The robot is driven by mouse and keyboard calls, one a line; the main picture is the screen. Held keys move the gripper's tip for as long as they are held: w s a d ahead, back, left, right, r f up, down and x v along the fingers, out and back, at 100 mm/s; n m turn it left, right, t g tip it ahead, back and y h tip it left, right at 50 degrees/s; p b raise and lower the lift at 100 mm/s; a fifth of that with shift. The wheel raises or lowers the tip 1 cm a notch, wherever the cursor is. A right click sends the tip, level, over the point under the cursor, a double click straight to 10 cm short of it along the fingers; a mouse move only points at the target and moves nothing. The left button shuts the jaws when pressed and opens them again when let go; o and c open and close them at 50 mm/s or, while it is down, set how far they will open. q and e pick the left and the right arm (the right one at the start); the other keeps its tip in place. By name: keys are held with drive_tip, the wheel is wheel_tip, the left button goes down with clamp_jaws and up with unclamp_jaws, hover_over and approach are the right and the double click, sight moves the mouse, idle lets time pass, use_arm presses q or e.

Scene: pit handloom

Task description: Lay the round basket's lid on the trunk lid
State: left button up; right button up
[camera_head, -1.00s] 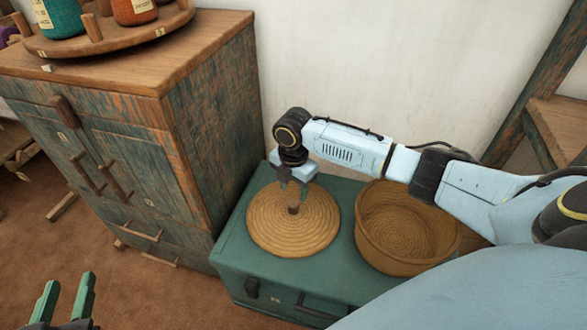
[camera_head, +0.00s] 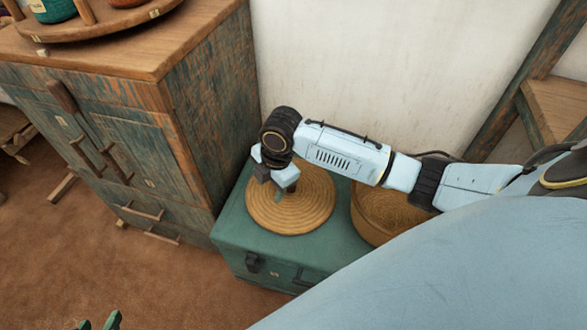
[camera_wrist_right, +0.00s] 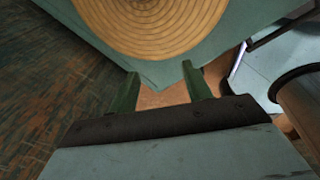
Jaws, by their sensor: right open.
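The round basket's lid (camera_head: 312,212), a coiled straw disc, lies flat on the green trunk lid (camera_head: 236,228). It also shows in the right wrist view (camera_wrist_right: 150,22). The round basket (camera_head: 372,212) stands to its right on the trunk, partly hidden behind my right arm. My right gripper (camera_head: 279,198) is over the left part of the basket's lid, open and empty. In the right wrist view its fingers (camera_wrist_right: 161,88) are apart, with nothing between them. The lid's knob is not visible now. My left gripper (camera_head: 100,322) shows only its two separated fingertips at the bottom left.
A worn wooden cabinet (camera_head: 205,120) stands close to the left of the trunk, with a round wooden rack (camera_head: 95,28) on top. A pale wall (camera_head: 370,70) rises behind. A wooden frame (camera_head: 520,100) is at the right. Brown floor (camera_head: 140,275) is free in front.

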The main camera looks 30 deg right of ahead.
drive_tip(key=s+a+r+m+t+y, duration=0.1)
drive_tip(key=s+a+m+t+y, duration=0.25)
drive_tip(key=s+a+m, duration=0.45)
drive_tip(key=s+d+r+m+t+h, duration=0.3)
drive_tip(key=s+d+r+m+t, duration=0.1)
drive_tip(key=m, duration=0.5)
wheel_tip(320, 180, up, 3)
drive_tip(key=shift+s+d, duration=0.75)
drive_tip(key=shift+s, duration=0.35)
